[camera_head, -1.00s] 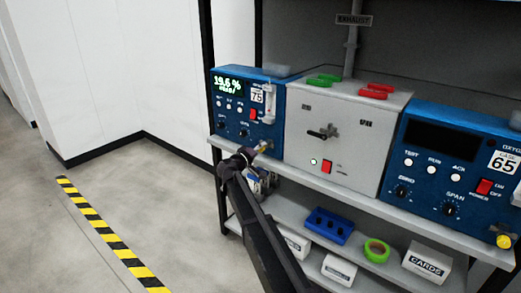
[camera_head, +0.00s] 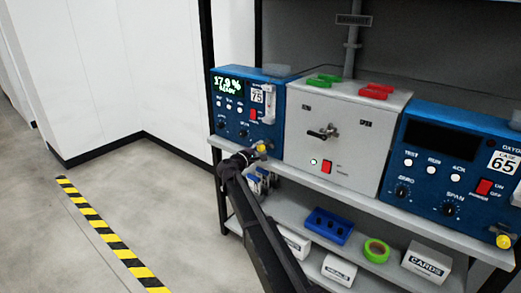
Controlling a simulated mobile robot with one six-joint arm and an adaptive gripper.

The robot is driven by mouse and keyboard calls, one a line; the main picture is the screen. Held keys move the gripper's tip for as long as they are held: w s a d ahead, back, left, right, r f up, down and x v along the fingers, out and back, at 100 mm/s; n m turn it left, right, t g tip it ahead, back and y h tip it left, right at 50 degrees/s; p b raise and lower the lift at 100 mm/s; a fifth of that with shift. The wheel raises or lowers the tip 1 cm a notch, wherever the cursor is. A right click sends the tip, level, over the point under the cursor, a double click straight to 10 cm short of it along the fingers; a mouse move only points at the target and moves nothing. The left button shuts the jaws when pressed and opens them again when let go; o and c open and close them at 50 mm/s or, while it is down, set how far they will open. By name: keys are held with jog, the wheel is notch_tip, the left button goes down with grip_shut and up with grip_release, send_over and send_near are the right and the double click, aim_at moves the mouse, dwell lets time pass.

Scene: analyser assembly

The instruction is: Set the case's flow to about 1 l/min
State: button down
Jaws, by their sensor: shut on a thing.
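The left blue case (camera_head: 236,120), labelled 75, stands on the shelf with a lit green display (camera_head: 228,84) reading about 17.9 %. A clear flow tube (camera_head: 269,106) is at its right side; the float level is too small to read. A yellow knob (camera_head: 262,147) sits at its lower right front. My gripper (camera_head: 256,151) reaches up from below and is shut on the yellow knob, its fingers partly hidden by the wrist. The right blue case (camera_head: 420,142), labelled 65, has a dark display and its own yellow knob (camera_head: 503,241).
A grey box (camera_head: 372,125) with a black lever handle (camera_head: 322,134) stands between the cases. Red and green blocks lie on it. The lower shelf holds white boxes, a blue rack (camera_head: 329,225) and green tape (camera_head: 377,251). Floor at left is clear.

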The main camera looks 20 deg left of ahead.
jog(key=shift+w+n, duration=0.1)
jog(key=shift+n, duration=0.5)
jog(key=shift+c, duration=1.7)
grip_release()
jog(key=v, duration=1.2)
jog(key=shift+d, duration=0.2)
